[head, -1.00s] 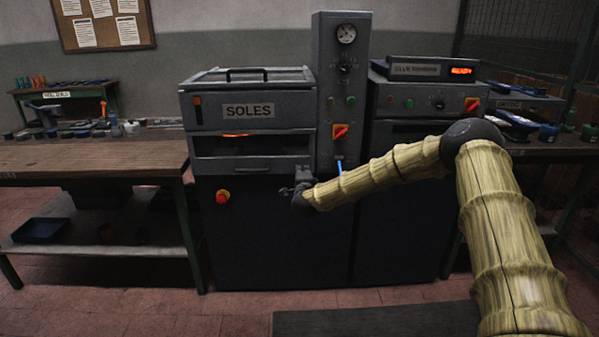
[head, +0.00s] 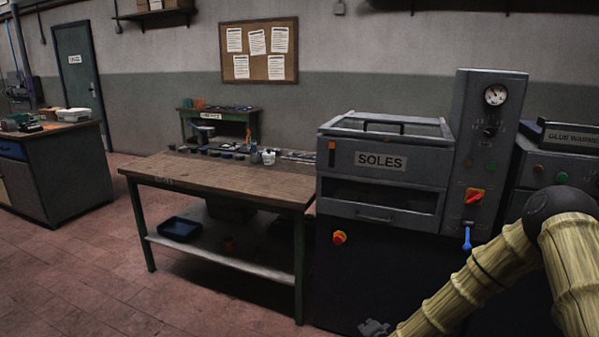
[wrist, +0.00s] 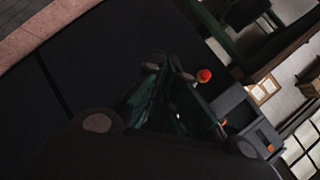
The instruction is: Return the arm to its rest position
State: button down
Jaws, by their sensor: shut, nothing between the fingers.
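In the head view my arm reaches in from the right edge, low in front of the SOLES press (head: 381,161). My gripper (head: 374,327) shows only partly at the bottom edge, in front of the dark cabinet front. In the wrist view my gripper (wrist: 178,72) is dark, shut and empty. The press's red knob (wrist: 204,76) shows beyond the fingers, apart from them; it also shows in the head view (head: 339,237). A blue lever (head: 467,237) hangs on the control column (head: 486,130), below a red and yellow switch.
The GLUE WARMER unit (head: 572,137) is at right. Tiled floor (head: 70,270) is open at left.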

jog(key=s+a+f+n+g+y+p, duration=0.1)
jog(key=s+a+f+n+g+p, duration=0.2)
jog(key=s, duration=0.9)
jog(key=s+a+f+n+g, duration=0.1)
jog(key=s+f+n+g, duration=0.3)
jog(key=s, duration=0.7)
jog(key=s+d+r+n+g+p, duration=0.1)
jog(key=s+d+n+g, duration=0.1)
jog(key=s, duration=1.1)
jog(key=s+d+r+n+g+h+p, duration=0.1)
jog(key=s+d+n+g+p, duration=0.1)
jog(key=s, duration=1.2)
jog(key=shift+d+g+h+p, duration=0.3)
jog(key=shift+d, duration=0.3)
jog(key=c, duration=2.2)
grip_release()
